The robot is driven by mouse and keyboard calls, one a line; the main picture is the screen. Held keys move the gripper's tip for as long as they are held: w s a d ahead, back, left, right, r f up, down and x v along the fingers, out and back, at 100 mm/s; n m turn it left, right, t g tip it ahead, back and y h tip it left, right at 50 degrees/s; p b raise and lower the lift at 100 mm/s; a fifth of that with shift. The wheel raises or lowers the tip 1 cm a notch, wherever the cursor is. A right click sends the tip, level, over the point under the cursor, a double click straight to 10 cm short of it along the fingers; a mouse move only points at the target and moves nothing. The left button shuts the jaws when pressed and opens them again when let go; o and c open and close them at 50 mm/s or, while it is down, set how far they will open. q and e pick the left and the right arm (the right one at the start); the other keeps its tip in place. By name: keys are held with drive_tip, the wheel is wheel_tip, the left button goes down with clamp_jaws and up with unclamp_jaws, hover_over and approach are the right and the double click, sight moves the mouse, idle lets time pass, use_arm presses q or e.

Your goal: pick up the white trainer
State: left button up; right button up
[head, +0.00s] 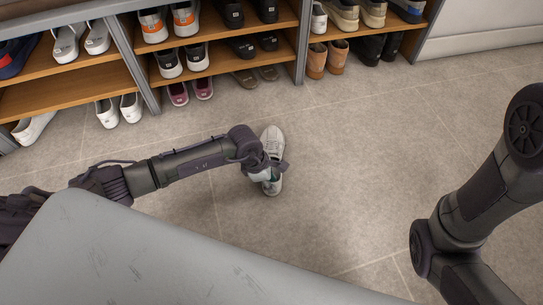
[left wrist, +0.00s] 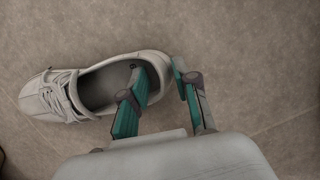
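The white trainer (head: 272,142) lies on the tiled floor in front of the shoe rack. My left gripper (head: 268,174) is over its near end and hides part of it in the head view. In the left wrist view, the trainer (left wrist: 78,92) points its laced toe left and its heel right. My left gripper (left wrist: 162,78) has one finger inside the shoe's opening and the other outside the heel. The fingers stand apart with the heel wall between them. Contact with the wall is not clear. My right gripper is outside both views.
A wooden shoe rack (head: 75,88) with several pairs of shoes stands along the back. White slip-ons (head: 120,108) and tan boots (head: 326,58) are on the floor or low level by it. The floor (head: 350,165) right of the trainer is clear.

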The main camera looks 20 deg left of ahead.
use_arm(q)
clamp_jaws()
